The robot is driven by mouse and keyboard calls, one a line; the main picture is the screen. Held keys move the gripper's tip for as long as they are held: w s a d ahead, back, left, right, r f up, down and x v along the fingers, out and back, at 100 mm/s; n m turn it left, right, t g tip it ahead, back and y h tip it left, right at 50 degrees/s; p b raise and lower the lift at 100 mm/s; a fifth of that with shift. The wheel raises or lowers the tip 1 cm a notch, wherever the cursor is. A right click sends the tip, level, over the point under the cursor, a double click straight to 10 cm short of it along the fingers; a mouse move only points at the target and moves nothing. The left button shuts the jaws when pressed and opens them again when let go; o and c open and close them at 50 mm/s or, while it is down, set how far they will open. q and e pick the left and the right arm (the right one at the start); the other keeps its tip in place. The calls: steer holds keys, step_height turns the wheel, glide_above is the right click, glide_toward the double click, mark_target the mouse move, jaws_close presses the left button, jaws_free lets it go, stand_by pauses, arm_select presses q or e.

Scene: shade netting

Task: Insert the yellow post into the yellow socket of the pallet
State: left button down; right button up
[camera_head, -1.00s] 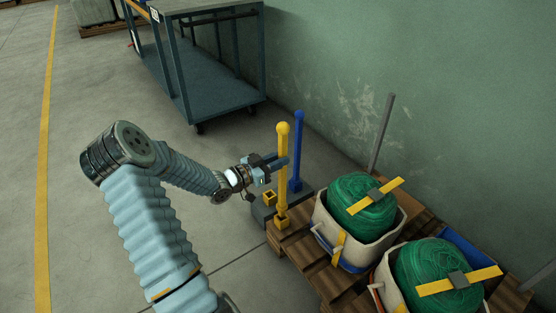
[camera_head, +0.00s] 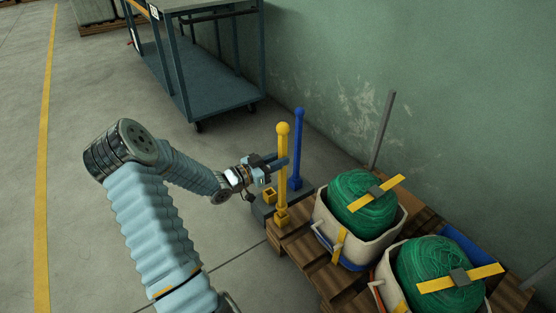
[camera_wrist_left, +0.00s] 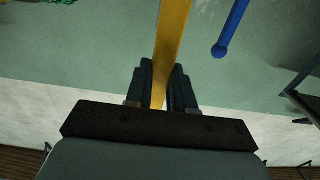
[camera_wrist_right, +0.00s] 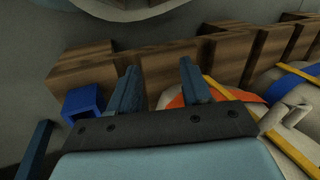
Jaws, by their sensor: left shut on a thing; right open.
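The yellow post (camera_head: 283,150), with a ball on top, stands about upright in the head view. My left gripper (camera_head: 279,164) is shut around its middle; the left wrist view shows the post (camera_wrist_left: 171,40) between the fingers (camera_wrist_left: 161,85). The post's lower end is at the yellow socket (camera_head: 281,219) on the pallet's (camera_head: 294,245) near-left corner. I cannot tell how deep it sits in it. My right gripper (camera_wrist_right: 158,78) is open and empty above the pallet edge in the right wrist view and is outside the head view.
Two tubs with green netting (camera_head: 365,205) fill the pallet. A grey post (camera_head: 382,130) rises behind.

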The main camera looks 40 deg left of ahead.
mark_target(282, 176)
arm_select(q)
steer(key=shift+f+b, duration=0.35)
steer(key=shift+f, duration=0.15)
stand_by(0.6)
steer(key=shift+f+b, duration=0.55)
steer(key=shift+f, duration=0.4)
steer(key=shift+f+b, duration=0.7)
steer(key=shift+f, duration=0.05)
steer(key=c, duration=0.9)
jaws_free()
steer(key=shift+f, duration=0.1)
